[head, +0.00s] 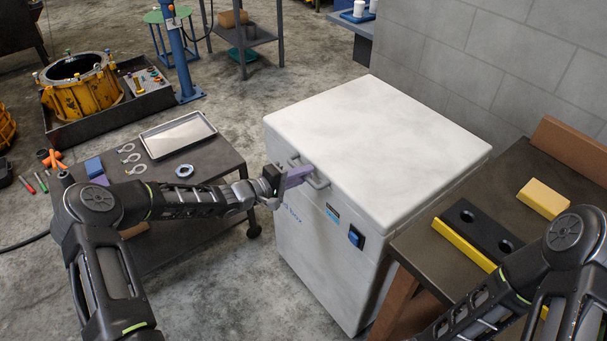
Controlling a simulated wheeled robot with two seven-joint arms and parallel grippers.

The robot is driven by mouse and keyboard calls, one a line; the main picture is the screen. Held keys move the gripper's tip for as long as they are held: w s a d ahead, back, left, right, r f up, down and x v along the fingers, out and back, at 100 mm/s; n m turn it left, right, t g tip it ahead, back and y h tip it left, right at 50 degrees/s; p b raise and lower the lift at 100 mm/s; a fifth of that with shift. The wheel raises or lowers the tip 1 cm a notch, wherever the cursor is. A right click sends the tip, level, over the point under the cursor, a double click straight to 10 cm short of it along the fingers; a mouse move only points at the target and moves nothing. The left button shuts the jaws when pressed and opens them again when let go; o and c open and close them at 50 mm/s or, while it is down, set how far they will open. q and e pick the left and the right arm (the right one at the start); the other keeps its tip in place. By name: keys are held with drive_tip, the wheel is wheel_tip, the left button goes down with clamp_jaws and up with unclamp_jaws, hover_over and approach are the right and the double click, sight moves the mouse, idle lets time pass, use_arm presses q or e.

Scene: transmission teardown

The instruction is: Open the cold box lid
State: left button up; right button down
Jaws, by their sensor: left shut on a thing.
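The cold box (322,245) is a large white chest in the middle of the head view. Its white lid (375,140) lies flat on top and looks closed. A pale bar handle (318,180) is on the upper edge of its front left side. My left gripper (290,181), with purplish fingers, is shut at this handle, at its left part. The fingers partly cover the handle. My right arm comes in at the lower right, and its gripper is out of the frame.
A dark table (160,235) with a metal tray (178,134) and rings stands left of the box. A bench (520,200) with a black block (478,230) and a yellow block (543,198) stands close at the right. A grey block wall (480,60) rises behind the box.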

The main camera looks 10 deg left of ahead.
use_arm(q)
clamp_jaws()
idle(0.8)
drive_tip(key=shift+r, duration=0.1)
